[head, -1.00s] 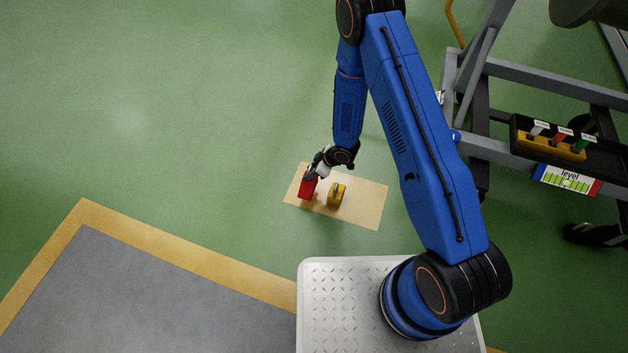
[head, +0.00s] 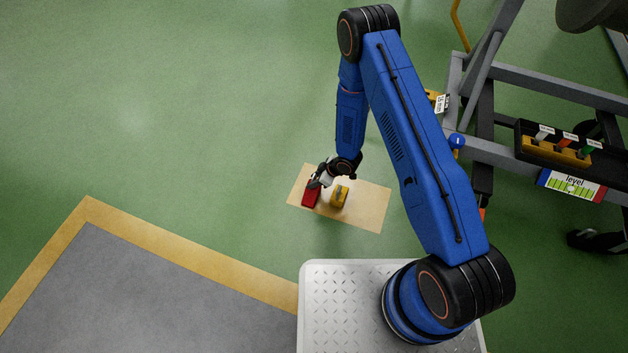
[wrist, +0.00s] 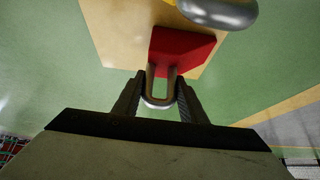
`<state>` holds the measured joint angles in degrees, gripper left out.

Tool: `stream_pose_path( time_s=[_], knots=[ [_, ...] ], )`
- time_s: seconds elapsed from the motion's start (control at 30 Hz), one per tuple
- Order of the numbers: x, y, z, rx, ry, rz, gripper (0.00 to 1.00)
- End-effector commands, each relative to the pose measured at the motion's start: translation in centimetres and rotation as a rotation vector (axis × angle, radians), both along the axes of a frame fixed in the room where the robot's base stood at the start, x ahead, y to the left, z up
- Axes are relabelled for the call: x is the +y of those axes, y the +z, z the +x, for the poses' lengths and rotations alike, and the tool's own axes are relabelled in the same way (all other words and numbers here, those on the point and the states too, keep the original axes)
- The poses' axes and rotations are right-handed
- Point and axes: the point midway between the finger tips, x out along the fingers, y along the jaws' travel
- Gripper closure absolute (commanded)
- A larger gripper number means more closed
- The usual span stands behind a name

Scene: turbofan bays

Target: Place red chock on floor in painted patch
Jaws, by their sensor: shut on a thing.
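The red chock (head: 310,198) is at the left part of the tan painted patch (head: 362,212) on the green floor. My gripper (head: 320,182) is at its upper end. In the wrist view my gripper (wrist: 160,98) is shut on the metal loop handle of the red chock (wrist: 184,50), with the patch (wrist: 112,30) beneath it. Whether the chock touches the floor is hard to tell. A yellow chock (head: 340,195) stands on the patch just right of the red one, with a small gap between them.
A grey wheeled stand (head: 540,85) with a tray of coloured tools (head: 560,150) is at the right. A grey floor area (head: 180,290) with a yellow border (head: 190,246) lies at the lower left. The green floor left of the patch is clear.

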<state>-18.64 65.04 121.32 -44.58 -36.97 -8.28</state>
Motion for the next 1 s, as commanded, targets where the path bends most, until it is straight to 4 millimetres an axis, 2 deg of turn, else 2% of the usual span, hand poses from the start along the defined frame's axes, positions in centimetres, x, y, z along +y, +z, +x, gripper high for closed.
stream_pose_path(
  time_s=[0.03, 0.1, 0.53, 0.67, 1.0],
  knots=[
    [0.0, -0.1, 0.0, 0.000, 0.000, 0.000, 0.60],
    [0.0, -0.1, 0.0, 0.000, 0.000, 0.000, 0.43],
    [-0.2, 0.6, -0.1, 0.000, 0.000, 0.000, 0.43],
    [-1.1, 2.0, -0.3, -0.001, -0.002, 0.001, 0.43],
    [-4.1, 7.1, -1.4, -0.002, -0.001, 0.000, 0.43]
  ],
)
